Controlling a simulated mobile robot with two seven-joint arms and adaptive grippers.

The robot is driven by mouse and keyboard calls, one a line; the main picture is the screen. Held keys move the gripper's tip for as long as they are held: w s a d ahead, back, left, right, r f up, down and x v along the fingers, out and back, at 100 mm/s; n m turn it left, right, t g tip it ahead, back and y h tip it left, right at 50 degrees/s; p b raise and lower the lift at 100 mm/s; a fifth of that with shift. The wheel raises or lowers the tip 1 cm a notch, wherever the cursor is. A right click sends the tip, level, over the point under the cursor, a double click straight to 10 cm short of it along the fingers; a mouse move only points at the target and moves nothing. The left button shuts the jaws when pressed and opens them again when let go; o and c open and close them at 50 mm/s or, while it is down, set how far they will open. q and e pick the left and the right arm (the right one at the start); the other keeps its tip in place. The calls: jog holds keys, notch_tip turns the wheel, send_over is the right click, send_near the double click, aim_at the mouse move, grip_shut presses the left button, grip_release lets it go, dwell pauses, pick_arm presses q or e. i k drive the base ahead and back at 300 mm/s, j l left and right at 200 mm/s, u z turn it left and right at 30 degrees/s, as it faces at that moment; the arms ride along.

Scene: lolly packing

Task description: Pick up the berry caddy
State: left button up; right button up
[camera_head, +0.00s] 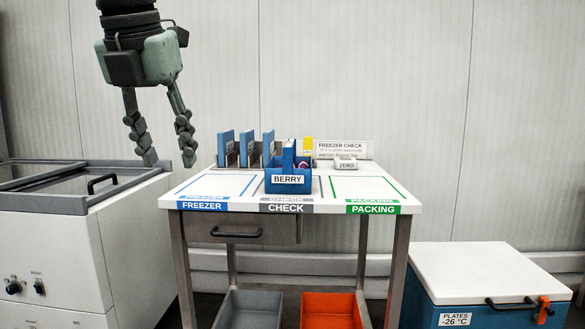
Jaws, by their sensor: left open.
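The berry caddy (288,181) is a blue open box with a "BERRY" label on its front and a tall blue middle handle. It stands upright in the grey CHECK zone of the white table. Something reddish shows inside it, too small to make out. My left gripper (169,162) hangs fingers down at the upper left, its two fingers apart and empty. It is left of the caddy, over the side of the chest freezer as seen here, and touches nothing that I can see. My right gripper is not in view.
Several blue upright panels (226,149) stand in a rack at the table's back left. A ZERO block (346,164) and a FREEZER CHECK sign (343,149) stand behind the caddy. The FREEZER and PACKING zones look clear. A chest freezer (95,178) stands left, a blue cooler (490,277) right.

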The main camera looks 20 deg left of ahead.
aim_at(290, 174)
jog(key=i, duration=1.9)
